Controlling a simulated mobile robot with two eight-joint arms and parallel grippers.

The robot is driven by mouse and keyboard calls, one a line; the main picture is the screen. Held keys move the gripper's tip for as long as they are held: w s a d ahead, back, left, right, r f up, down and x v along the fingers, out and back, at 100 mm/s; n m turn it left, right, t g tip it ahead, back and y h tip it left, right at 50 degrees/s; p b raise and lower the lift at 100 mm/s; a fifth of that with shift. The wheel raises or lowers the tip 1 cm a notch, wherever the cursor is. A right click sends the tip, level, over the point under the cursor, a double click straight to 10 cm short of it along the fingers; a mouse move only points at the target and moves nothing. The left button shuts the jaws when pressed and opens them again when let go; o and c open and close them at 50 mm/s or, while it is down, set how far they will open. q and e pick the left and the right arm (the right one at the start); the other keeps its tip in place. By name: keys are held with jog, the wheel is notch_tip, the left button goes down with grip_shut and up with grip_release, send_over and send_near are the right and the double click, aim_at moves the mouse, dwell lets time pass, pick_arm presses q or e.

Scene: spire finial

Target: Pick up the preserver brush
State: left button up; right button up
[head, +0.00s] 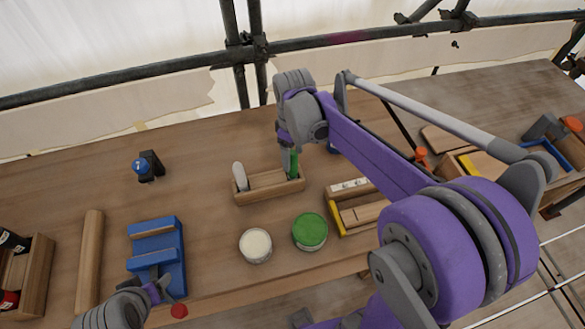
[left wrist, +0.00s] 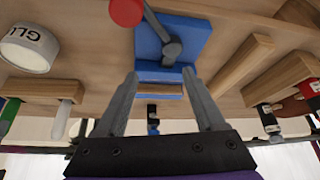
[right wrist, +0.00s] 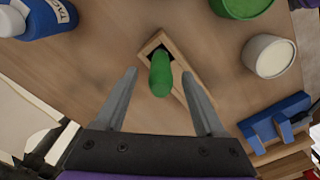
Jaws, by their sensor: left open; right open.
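The preserver brush appears as a green handle (head: 293,164) standing in the right end of a wooden holder (head: 254,195), with its lower part hidden inside. In the right wrist view the green handle (right wrist: 161,76) is between and slightly beyond the open fingers of my right gripper (right wrist: 160,82), with a gap on both sides. In the head view my right gripper (head: 289,142) is just above the handle. My left gripper (left wrist: 160,76) is open and empty, near the blue vise (left wrist: 172,45) at the table's front left.
A pale-handled brush (head: 239,176) stands at the holder's left end. A green-topped tin (head: 309,231) and a white glue tin (head: 255,245) stand in front. A wooden tray (head: 350,224) is to the right. A blue bottle (right wrist: 45,15) is near the right gripper.

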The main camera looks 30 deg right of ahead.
aim_at(293, 170)
notch_tip(293, 170, down, 3)
jog(key=shift+r, duration=0.2)
grip_shut()
